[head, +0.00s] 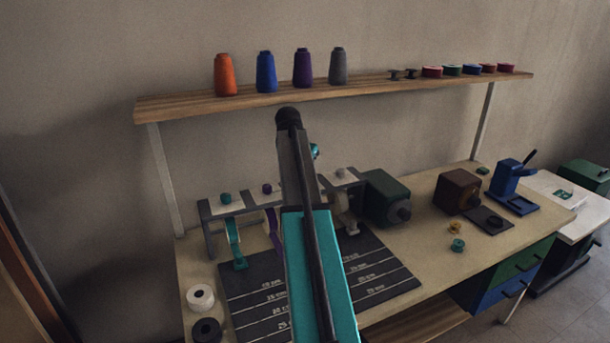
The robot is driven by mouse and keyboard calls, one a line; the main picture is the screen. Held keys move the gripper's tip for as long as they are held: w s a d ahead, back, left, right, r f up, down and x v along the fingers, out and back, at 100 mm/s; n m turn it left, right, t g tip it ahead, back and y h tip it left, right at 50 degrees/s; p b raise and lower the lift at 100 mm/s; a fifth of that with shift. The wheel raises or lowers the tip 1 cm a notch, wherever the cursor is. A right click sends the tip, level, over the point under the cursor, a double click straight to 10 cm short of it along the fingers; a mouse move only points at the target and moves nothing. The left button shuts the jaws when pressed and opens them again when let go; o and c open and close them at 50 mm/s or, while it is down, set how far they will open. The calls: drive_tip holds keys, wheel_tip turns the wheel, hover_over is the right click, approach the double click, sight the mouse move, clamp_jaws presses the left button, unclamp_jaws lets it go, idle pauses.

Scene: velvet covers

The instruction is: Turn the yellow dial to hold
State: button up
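I see no dial that is clearly yellow. A small yellow piece (453,228) lies on the bench top right of centre, but it is too small to tell whether it is a dial, and no hold mark is readable. My arm crosses the middle of the view and hides part of the rack. My gripper is not visible, so its state and any contact are hidden.
A dark ruled mat (385,275) lies before the rack. A green box (383,198), a dark red box (457,191) and a blue press (511,183) stand to the right. A teal piece (457,246) lies near the front edge. Thread cones line the shelf (180,106) above.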

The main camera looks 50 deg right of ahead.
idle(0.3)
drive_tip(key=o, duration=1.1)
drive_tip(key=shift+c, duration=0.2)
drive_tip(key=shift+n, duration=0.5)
